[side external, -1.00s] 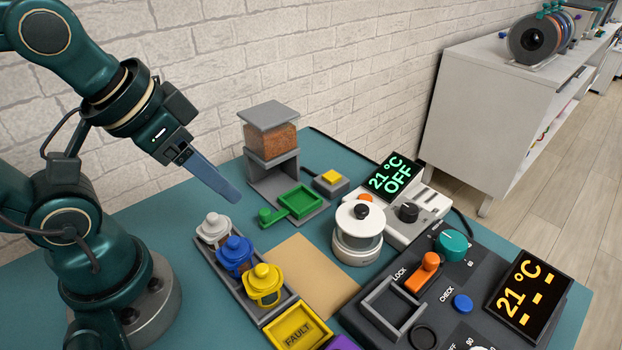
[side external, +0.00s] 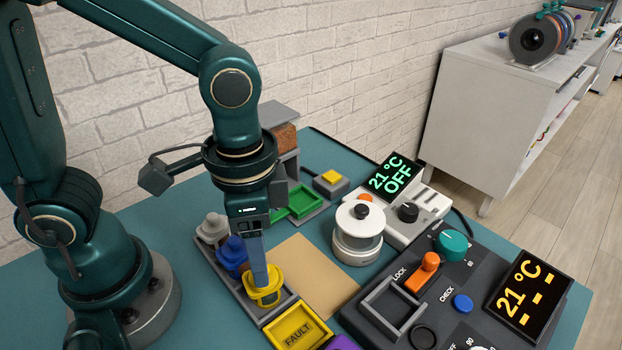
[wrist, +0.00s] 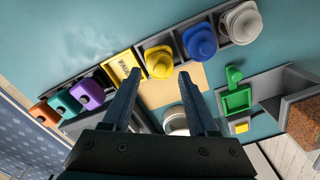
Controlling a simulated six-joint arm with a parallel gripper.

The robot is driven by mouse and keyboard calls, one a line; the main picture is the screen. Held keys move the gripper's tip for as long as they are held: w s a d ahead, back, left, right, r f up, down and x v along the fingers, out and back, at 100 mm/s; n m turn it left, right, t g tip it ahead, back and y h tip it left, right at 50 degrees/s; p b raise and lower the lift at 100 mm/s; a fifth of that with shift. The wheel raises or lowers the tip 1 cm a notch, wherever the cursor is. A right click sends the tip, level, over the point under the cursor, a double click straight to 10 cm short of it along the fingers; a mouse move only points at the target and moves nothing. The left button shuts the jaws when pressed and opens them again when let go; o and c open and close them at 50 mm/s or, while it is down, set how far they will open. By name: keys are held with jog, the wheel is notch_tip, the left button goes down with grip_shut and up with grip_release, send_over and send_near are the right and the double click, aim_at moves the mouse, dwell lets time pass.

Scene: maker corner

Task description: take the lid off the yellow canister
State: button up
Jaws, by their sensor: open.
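The yellow canister (side external: 274,296) stands at the near end of a grey rack, and its lid appears to be on it. My gripper (side external: 260,284) points down at the canister, and a finger hides part of the lid and its knob. In the wrist view the yellow canister (wrist: 158,62) lies just beyond the gap between the fingertips of my gripper (wrist: 160,74). The jaws are open and hold nothing. I cannot tell whether a finger touches the lid.
The blue canister (side external: 230,256) and the grey canister (side external: 212,228) stand close by in the same rack. A yellow FAULT tray (side external: 318,343) sits beside its near end. A tan mat (side external: 305,272), a white-lidded jar (side external: 357,245) and a dark control panel (side external: 408,275) lie to the right.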

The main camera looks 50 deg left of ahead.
jog(key=shift+f, duration=1.25)
grip_shut()
jog(key=shift+r, duration=0.1)
